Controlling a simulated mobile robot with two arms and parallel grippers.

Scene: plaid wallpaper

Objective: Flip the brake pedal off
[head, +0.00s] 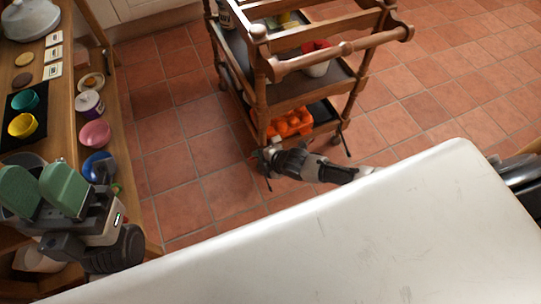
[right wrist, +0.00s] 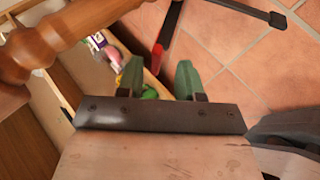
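The wooden trolley (head: 262,90) stands at the upper middle. A black lever with a red edge, which looks like a brake pedal (right wrist: 164,42), shows beyond my right fingertips in the right wrist view. My right gripper (head: 261,161) is low by the trolley's near leg. Its green fingers (right wrist: 157,75) are apart with nothing between them. I cannot tell whether they touch the lever. A second black lever (right wrist: 245,9) lies to the right. My left gripper (head: 42,188) is at the left, away from the trolley, with its green fingers apart and empty.
A wooden shelf unit (head: 70,110) with several bowls and pots stands at the left. Orange items (head: 292,122) are on the trolley's lower shelf. A wooden trolley part (right wrist: 60,35) is close to my right gripper. Tiled floor (head: 190,170) is clear between shelf and trolley.

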